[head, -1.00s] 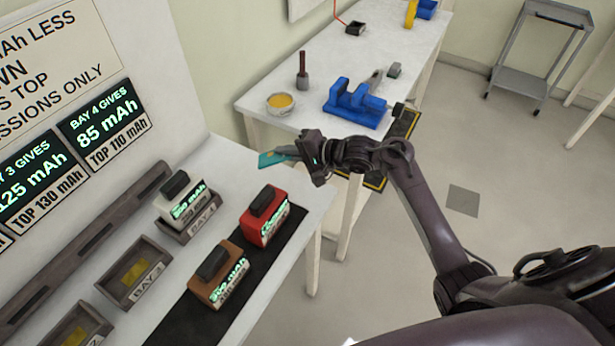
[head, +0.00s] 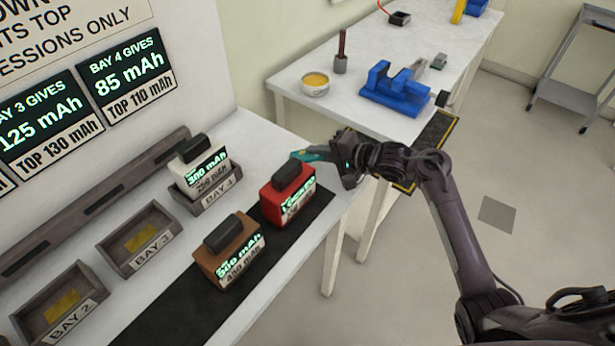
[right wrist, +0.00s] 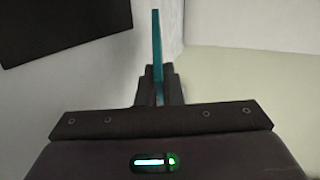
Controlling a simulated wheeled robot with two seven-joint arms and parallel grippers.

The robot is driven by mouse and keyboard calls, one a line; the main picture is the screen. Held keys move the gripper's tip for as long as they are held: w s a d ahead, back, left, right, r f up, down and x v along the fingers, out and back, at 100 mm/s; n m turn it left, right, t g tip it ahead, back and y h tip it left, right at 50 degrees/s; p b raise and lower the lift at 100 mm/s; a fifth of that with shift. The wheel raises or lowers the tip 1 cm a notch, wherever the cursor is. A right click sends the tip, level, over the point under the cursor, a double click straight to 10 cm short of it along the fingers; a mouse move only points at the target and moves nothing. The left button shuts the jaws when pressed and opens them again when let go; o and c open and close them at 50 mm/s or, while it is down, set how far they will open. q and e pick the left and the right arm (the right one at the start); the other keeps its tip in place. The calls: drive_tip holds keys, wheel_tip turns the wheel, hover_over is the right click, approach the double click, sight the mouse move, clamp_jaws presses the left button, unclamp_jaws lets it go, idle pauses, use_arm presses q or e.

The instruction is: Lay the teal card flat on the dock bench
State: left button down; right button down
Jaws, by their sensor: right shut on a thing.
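The teal card (head: 315,154) is held by my right gripper (head: 335,158), which is shut on it. In the head view the gripper is at the right end of the near bench, just behind the red battery. In the right wrist view the teal card (right wrist: 157,45) shows edge-on as a thin upright strip from the closed jaws (right wrist: 158,92). The near bench (head: 262,135), with labelled bays along it, appears to be the dock bench. The gap between the card and the bench top cannot be told. My left gripper is not seen.
A red battery (head: 287,200) and a brown battery (head: 228,255) stand on a black mat (head: 185,318). A white battery (head: 197,165) sits in bay 4. Bay 3 (head: 138,243) and bay 2 (head: 60,300) hold no battery. A far bench (head: 350,62) carries a blue vise (head: 395,92). Bare bench top lies behind the red battery.

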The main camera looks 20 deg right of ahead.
drive_tip(key=shift+f, duration=0.9)
drive_tip(key=c, duration=1.7)
unclamp_jaws()
drive_tip(key=shift+c, duration=0.2)
